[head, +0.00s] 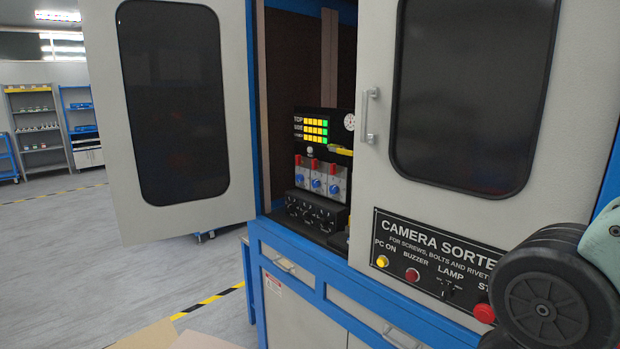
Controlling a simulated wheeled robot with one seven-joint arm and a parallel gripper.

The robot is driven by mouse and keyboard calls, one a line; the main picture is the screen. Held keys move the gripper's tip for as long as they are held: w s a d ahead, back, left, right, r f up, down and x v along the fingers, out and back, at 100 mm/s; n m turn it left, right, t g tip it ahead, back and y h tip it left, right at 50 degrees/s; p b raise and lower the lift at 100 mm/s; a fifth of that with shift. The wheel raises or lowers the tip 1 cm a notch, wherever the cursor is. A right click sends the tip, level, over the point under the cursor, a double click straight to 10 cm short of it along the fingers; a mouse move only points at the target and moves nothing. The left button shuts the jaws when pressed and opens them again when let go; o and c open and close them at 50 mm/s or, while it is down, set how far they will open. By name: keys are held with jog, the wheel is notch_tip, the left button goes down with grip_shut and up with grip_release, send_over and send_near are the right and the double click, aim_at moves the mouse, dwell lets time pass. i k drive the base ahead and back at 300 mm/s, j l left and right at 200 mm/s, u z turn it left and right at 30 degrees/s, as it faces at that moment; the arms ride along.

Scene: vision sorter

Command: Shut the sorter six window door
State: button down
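The camera sorter is a blue and light-grey cabinet with two dark-windowed doors. Its left window door (232,205) stands swung wide open to the left, and its dark window faces me. Its right window door (380,160) looks shut, with a metal handle (370,115) at its left edge. Through the opening I see a control panel (325,130) with yellow and green lights and red-and-blue regulators (320,178). No label naming sorter six is visible. My gripper is not in view; only part of my arm shows at the lower right.
Drawers with handles (283,265) are lower down. Cardboard-coloured flaps (165,337) show at the bottom. Grey floor (130,272) lies clear at left, with shelves (38,130) far behind.

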aim_at(169, 79)
jog(key=i+j, duration=0.15)
jog(key=j, duration=0.2)
jog(key=i+j+z, duration=0.1)
jog(key=j, duration=0.25)
jog(key=i+j, duration=0.15)
jog(key=j, duration=0.25)
jog(key=i+j+z, duration=0.3)
jog(key=j+z, duration=0.2)
jog(key=j, duration=0.95)
jog(key=j+z, duration=0.45)
jog(key=j, duration=1.05)
jog(key=j+z, duration=0.1)
jog(key=j, duration=0.3)
jog(key=k+j+z, duration=0.15)
jog(key=j, duration=0.3)
jog(key=j+z, duration=0.1)
jog(key=j, duration=0.3)
jog(key=k+j+z, duration=0.15)
jog(key=j, duration=0.25)
jog(key=k+j+z, duration=0.1)
jog(key=j, duration=0.25)
jog(key=k+j+z, duration=0.15)
jog(key=j, duration=0.25)
jog(key=k+j+z, duration=0.1)
jog(key=j, duration=0.25)
jog(key=k+j, duration=0.25)
jog(key=j, duration=0.2)
jog(key=k+j+u, duration=0.4)
jog(key=i+l, duration=0.05)
jog(key=l, duration=0.05)
